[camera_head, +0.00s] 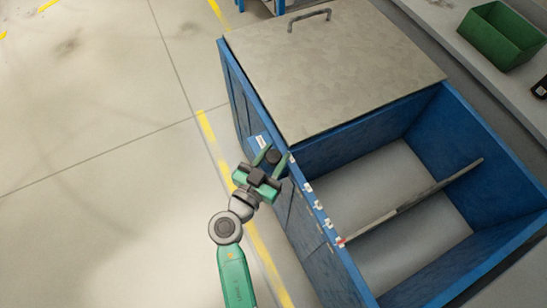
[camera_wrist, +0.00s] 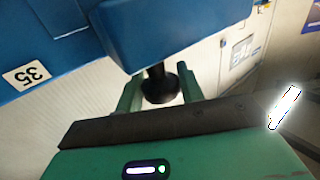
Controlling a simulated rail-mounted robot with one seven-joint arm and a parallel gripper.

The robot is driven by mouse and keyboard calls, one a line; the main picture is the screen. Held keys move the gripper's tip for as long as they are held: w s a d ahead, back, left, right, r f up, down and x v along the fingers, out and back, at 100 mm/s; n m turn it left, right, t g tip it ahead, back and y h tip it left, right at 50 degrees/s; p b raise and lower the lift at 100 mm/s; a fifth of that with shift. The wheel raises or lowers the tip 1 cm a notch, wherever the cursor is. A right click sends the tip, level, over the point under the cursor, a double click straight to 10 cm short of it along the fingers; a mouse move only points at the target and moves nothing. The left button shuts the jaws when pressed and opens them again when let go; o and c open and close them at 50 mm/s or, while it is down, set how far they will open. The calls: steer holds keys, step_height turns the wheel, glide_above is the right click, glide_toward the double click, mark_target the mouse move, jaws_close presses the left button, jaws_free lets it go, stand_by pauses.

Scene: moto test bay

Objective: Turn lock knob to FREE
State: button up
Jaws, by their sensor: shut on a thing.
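The lock knob (camera_wrist: 158,90) is a dark, round knob on a short stem under a blue block (camera_wrist: 160,30) in the wrist view. My gripper (camera_wrist: 160,84) has a green finger on each side of it and is shut on the knob. In the head view the dark knob (camera_head: 272,157) shows between the fingertips of my gripper (camera_head: 271,158), at the left side of the blue chest (camera_head: 330,255). No FREE marking can be read in either view.
A grey lid (camera_head: 335,60) with a handle covers the chest's far part. Its near part is open, with a divider bar (camera_head: 415,200) across it. A green bin (camera_head: 498,38) stands on a counter at the upper right. The floor on the left is clear.

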steer(key=shift+f+n+t+y+b, duration=0.1)
steer(key=shift+n+t+y+b, duration=0.5)
steer(key=shift+n+y, duration=1)
steer(key=shift+m+y, duration=0.3)
steer(key=o, duration=1)
steer(key=shift+c, duration=0.2)
steer(key=shift+s, duration=0.1)
steer(key=v, duration=0.7)
steer(key=shift+s, duration=0.3)
steer(key=shift+a+f, duration=0.1)
